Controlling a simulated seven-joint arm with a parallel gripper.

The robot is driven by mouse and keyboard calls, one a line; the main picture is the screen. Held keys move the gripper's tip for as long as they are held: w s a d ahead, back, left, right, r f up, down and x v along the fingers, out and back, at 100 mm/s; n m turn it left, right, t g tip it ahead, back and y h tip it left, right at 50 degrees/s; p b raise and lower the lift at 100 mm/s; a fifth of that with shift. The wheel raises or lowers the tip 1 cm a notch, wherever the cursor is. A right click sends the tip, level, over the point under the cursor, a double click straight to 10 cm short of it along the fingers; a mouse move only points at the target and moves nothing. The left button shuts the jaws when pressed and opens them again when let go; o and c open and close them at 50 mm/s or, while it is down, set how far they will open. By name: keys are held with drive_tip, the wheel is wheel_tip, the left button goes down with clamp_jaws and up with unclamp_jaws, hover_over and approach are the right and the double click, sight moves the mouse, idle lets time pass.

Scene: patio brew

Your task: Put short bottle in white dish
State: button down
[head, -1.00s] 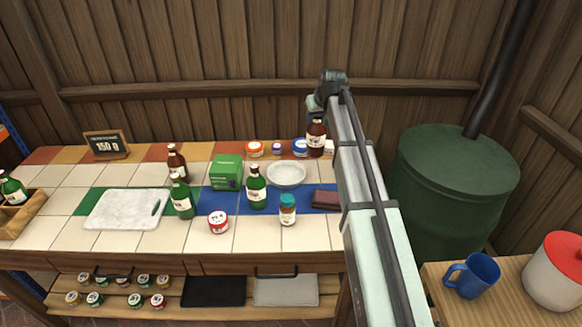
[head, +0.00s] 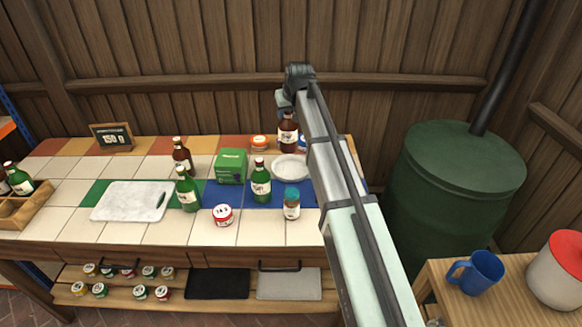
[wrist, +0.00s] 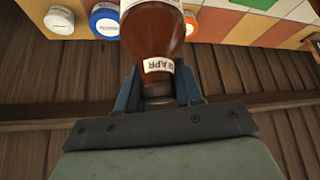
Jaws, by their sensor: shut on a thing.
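My gripper (head: 287,106) is shut on the neck of a brown bottle (head: 288,135) with a cream label. In the wrist view, the blue fingers of my gripper (wrist: 157,88) clasp the neck on both sides of the brown bottle (wrist: 152,35). The bottle is roughly upright, just behind the white dish (head: 291,170) in the head view. I cannot tell whether its base is clear of the counter. The dish looks empty; my arm is close to its right edge.
A green bottle (head: 261,182) and a green box (head: 231,166) stand left of the dish. A teal-capped jar (head: 291,206) stands in front. An orange-lidded jar (head: 259,142) is behind. Another brown bottle (head: 182,157) stands farther left.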

sight(292, 126)
drive_tip(key=shift+w+d+m+h, duration=0.1)
drive_tip(key=shift+d+m+h, duration=0.4)
drive_tip(key=shift+m, duration=0.3)
drive_tip(key=shift+f, duration=0.15)
drive_tip(key=shift+m, duration=0.3)
drive_tip(key=shift+d+f, duration=0.1)
drive_tip(key=shift+f, duration=4.85)
drive_tip(key=c, duration=0.7)
unclamp_jaws()
drive_tip(key=v, duration=1.2)
